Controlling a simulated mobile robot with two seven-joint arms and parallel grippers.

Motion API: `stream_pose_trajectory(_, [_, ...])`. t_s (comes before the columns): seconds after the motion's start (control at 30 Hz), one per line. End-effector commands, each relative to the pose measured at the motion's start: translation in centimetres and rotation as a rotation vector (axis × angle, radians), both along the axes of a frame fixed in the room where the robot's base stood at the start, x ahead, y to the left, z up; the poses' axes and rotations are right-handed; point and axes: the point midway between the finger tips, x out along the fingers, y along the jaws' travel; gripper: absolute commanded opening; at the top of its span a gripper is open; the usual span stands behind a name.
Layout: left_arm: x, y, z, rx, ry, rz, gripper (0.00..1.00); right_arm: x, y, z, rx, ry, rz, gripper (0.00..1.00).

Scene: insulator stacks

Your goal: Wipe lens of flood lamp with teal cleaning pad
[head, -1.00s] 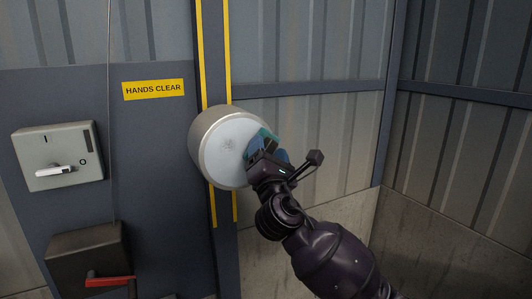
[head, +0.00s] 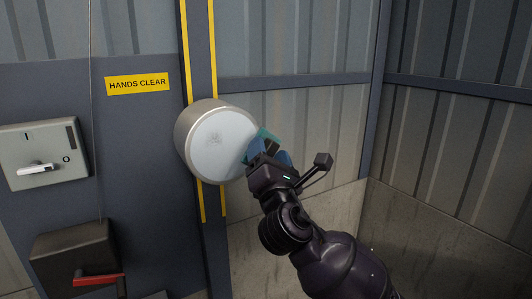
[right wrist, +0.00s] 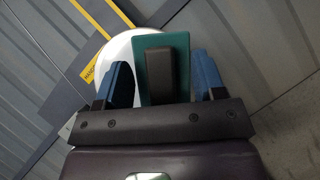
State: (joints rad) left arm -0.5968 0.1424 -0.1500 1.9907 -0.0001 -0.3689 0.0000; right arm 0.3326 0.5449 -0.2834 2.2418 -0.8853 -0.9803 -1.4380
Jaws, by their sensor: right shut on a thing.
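The flood lamp (head: 186,133) is a round silver housing with a pale flat lens (head: 222,160). A faint grey smudge (head: 213,139) shows on the upper middle of the lens. My right gripper (head: 266,153) is at the lens's right edge, shut on the teal cleaning pad. The pad (head: 267,133) overlaps the lens rim in the head view; I cannot tell whether it touches. In the right wrist view the teal pad (right wrist: 146,68) with its dark handle (right wrist: 182,72) sits between the blue fingers, with the white lens (right wrist: 118,47) behind. My left gripper is not in view.
The lamp is on a dark post with yellow stripes (head: 212,40). To the left are a yellow "HANDS CLEAR" sign (head: 138,84), a grey switch box (head: 42,150) and a dark box with a red handle (head: 98,280). Corrugated walls stand behind and right.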

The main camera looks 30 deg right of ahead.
Motion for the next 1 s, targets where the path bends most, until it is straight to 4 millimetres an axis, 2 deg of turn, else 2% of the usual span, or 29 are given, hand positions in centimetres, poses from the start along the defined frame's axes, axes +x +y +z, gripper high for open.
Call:
stream_pose_trajectory(0.33, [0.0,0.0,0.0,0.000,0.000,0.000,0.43,-0.3,0.0,0.0,-0.001,0.000,0.001,0.44])
stream_pose_trajectory(0.7, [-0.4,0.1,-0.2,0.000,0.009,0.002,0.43,-2.9,-0.1,0.0,-0.001,0.000,0.001,0.44])
stream_pose_trajectory(1.0, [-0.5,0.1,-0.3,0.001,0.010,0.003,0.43,-3.0,-0.1,0.0,-0.001,0.000,0.001,0.44])
